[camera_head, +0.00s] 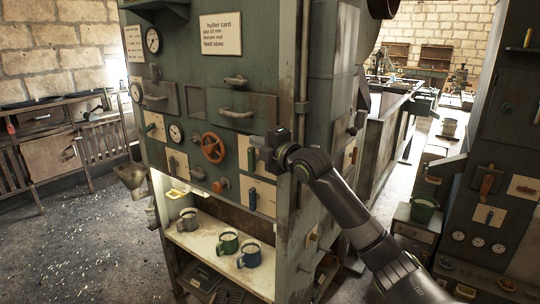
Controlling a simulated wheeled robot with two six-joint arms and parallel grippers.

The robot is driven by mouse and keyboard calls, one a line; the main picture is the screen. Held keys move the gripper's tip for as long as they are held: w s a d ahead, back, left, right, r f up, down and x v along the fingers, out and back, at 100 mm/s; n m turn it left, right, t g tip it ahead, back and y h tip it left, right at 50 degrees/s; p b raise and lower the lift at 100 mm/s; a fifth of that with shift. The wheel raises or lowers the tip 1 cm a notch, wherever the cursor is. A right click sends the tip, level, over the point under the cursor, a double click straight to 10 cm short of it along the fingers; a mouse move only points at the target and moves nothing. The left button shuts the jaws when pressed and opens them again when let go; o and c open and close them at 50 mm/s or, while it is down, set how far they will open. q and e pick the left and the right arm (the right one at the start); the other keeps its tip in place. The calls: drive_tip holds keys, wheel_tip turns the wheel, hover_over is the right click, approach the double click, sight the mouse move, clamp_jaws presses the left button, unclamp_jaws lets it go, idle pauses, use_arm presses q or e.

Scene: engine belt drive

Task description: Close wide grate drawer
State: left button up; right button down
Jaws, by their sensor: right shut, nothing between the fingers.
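The green metal cabinet (210,70) stands in the middle of the view. A wide drawer front with a bar handle (240,112) is on its upper face; I cannot tell whether it is the grate drawer or whether it sticks out. A narrower drawer front (160,97) is to its left. Low under the mug shelf is a dark slatted part (228,292), mostly in shadow. My right gripper (266,152) is shut and empty at the cabinet's right front corner, below the wide drawer front; contact is unclear. My left gripper is out of view.
Mugs, including a green one (228,243) and a blue one (249,255), stand on the lit shelf (205,245). A second panel cabinet (490,150) is at right. Littered floor (75,240) is open at left.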

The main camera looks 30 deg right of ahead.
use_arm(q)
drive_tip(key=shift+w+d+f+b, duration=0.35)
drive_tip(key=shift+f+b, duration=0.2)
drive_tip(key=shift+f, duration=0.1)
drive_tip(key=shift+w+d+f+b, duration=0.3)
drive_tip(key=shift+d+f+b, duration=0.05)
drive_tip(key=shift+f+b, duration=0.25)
use_arm(e)
drive_tip(key=s+d, duration=0.2)
drive_tip(key=s, duration=0.4)
drive_tip(key=shift+s+d+f, duration=0.15)
drive_tip(key=shift+f, duration=0.3)
